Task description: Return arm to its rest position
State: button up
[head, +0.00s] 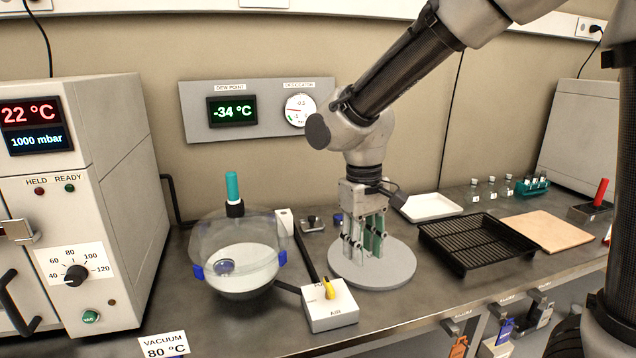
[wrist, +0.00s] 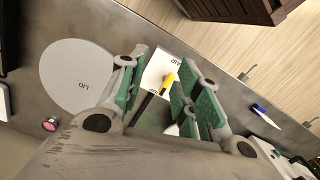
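My gripper (head: 365,240) hangs fingers down over the bench, above the round grey lid disc (head: 372,270). In the wrist view my gripper (wrist: 160,92) has its green-padded fingers spread apart, with nothing held between them. The grey disc, marked LID, lies to the left of the fingers in the wrist view (wrist: 75,78). My arm reaches in from the upper right of the head view and bends down at the wrist.
A glass desiccator bowl (head: 240,255) with a teal-topped stem stands left of my gripper. A white box with a yellow lever (head: 330,305) sits in front. A black rack (head: 475,243), white tray (head: 431,207) and wooden board (head: 548,231) are to the right. An oven (head: 75,200) stands left.

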jog(key=s+d+r+m+t, duration=0.1)
jog(key=s+d+r+m, duration=0.1)
jog(key=d, duration=0.7)
jog(key=s+d+r+m+t, duration=0.2)
jog(key=s+d+r, duration=0.3)
jog(key=d, duration=0.4)
jog(key=s+d+r+m+t, duration=0.1)
jog(key=s+d+r+t, duration=0.1)
jog(key=s+d, duration=0.3)
jog(key=d+r, duration=0.1)
jog(key=d, duration=0.3)
jog(key=shift+s+r+m+y, duration=0.15)
jog(key=shift+s+m+y, duration=0.15)
jog(key=shift+m, duration=0.1)
